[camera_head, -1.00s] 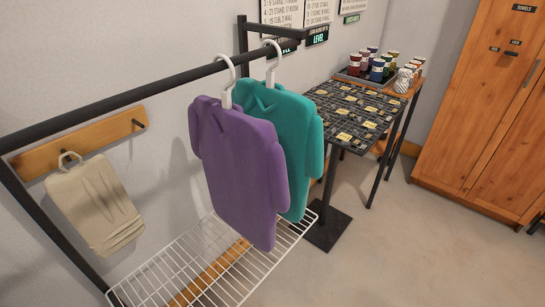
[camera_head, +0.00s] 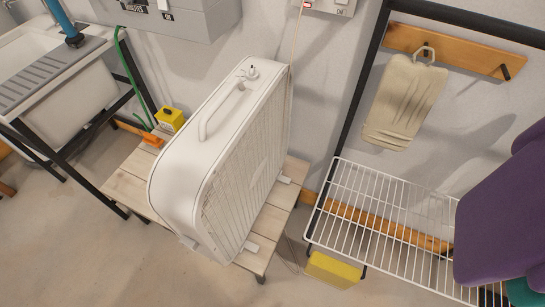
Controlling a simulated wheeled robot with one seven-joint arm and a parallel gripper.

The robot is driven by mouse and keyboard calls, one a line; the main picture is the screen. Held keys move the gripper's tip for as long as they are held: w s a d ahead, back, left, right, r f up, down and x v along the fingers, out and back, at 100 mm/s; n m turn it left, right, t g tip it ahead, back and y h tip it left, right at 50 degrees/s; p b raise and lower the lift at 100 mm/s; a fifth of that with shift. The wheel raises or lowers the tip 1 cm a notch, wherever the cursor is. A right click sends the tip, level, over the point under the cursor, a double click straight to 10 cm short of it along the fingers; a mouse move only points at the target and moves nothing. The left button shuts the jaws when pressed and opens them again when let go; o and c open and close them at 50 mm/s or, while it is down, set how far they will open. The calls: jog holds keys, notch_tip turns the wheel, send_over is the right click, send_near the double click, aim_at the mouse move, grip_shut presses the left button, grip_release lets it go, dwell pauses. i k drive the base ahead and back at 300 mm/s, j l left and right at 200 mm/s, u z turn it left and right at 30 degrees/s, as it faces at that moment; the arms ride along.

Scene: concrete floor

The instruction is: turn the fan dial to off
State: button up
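A white box fan (camera_head: 225,160) stands upright on a low pale wooden bench (camera_head: 130,187) against the wall. Its grille faces right and toward me. A carry handle is on its top. The small round dial (camera_head: 250,73) sits on the top face near the wall end. The dial's setting is too small to read. My gripper is not in view.
A sink (camera_head: 60,95) on a black frame stands at the left. A yellow box (camera_head: 170,119) is behind the fan. At the right are a clothes rack with a white wire shelf (camera_head: 375,205), purple clothing (camera_head: 500,220) and a yellow block (camera_head: 333,270). Open floor lies in front.

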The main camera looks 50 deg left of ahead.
aim_at(252, 74)
jog(key=u, duration=1.3)
